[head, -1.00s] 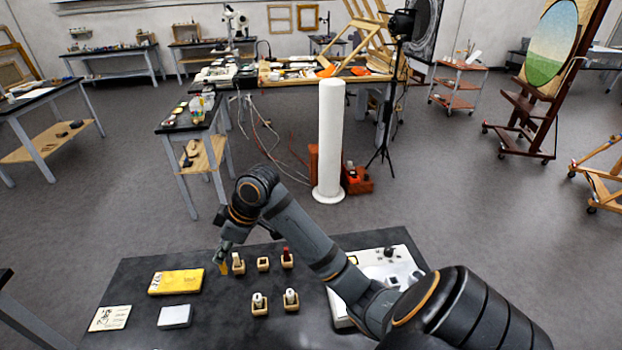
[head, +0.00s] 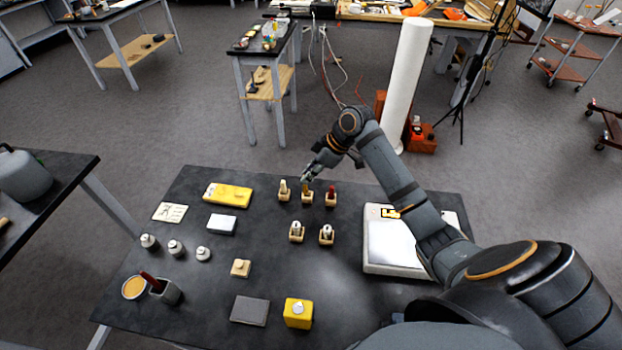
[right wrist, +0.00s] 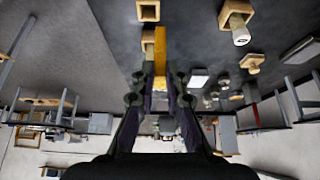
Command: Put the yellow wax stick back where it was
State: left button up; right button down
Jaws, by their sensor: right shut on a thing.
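My right gripper (head: 307,177) is shut on the yellow wax stick (right wrist: 160,48), which points away from the fingers in the right wrist view. In the head view, the yellow stick (head: 306,186) is upright at the middle wooden holder (head: 307,198) of the back row. I cannot tell whether its lower end is inside the holder or just above it. To the left is a holder with a pale stick (head: 284,187); to the right is one with a red stick (head: 331,190). My left gripper is not in view.
Two holders with grey-white pieces (head: 297,230) stand in front of the back row. A white panelled device (head: 390,245) lies right, under my right arm. A yellow packet (head: 228,195), a white block (head: 221,224) and small bottles (head: 175,248) are left on the dark table (head: 260,265).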

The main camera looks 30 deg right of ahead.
jog(key=shift+w+d+f, duration=0.3)
jog(key=shift+f, duration=0.25)
jog(key=shift+w+d+f, duration=0.3)
jog(key=shift+f, duration=0.25)
notch_tip(320, 180, down, 2)
jog(key=shift+f+p, duration=0.2)
jog(key=shift+p, duration=0.7)
jog(key=shift+f, duration=0.35)
jog(key=shift+f, duration=0.2)
jog(key=c, duration=1.4)
grip_release()
jog(key=shift+r, duration=0.15)
